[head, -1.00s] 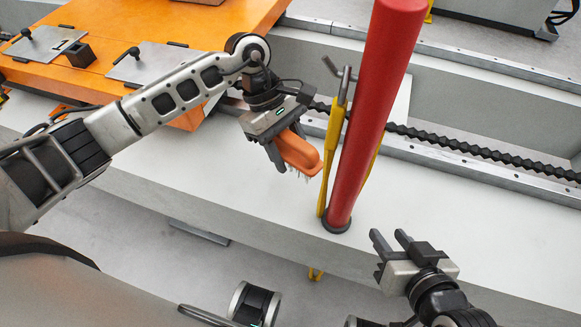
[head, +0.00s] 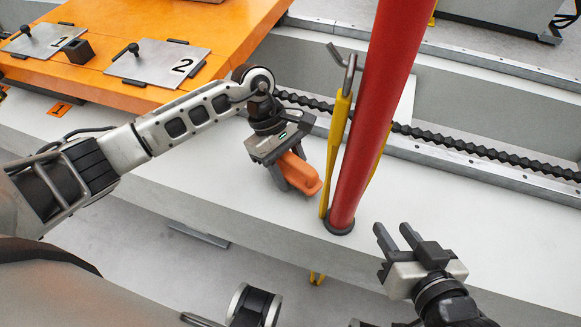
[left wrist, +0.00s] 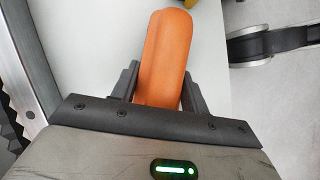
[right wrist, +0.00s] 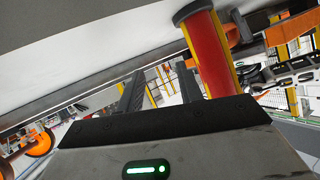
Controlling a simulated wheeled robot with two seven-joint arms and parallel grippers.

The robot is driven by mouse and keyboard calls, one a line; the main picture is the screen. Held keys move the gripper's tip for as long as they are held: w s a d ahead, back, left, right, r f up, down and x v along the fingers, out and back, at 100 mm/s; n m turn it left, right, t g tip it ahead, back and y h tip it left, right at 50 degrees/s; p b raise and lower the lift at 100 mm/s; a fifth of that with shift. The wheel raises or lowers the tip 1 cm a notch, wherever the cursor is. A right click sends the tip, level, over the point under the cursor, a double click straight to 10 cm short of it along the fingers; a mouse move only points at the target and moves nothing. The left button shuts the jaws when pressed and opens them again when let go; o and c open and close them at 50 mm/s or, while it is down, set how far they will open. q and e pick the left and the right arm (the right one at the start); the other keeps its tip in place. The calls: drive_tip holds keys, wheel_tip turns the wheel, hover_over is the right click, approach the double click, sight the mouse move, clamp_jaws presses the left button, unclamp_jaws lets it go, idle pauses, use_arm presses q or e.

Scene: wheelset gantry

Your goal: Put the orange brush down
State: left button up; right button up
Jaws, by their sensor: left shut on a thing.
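The orange brush (head: 300,174) is between the fingers of my left gripper (head: 291,178), which is shut on it. In the left wrist view the brush's orange back (left wrist: 164,58) sticks out past both fingers. The brush is low over the light grey ledge (head: 215,190), left of the red post; I cannot tell whether it touches the ledge. Its bristles are hidden in the current views. My right gripper (head: 399,238) is open and empty in front of the ledge, right of the post's foot.
The red post (head: 372,115) stands on the ledge just right of the brush, with yellow bars (head: 338,140) beside it. A black chain (head: 460,148) runs behind. An orange table (head: 110,80) with plates marked 1 and 2 is at upper left. The ledge left of the brush is clear.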

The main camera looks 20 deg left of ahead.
use_arm(q)
drive_tip(key=shift+f, duration=0.15)
use_arm(e)
drive_tip(key=shift+r, duration=0.35)
use_arm(q)
drive_tip(key=o, duration=1.3)
use_arm(e)
drive_tip(key=shift+a+r, duration=0.1)
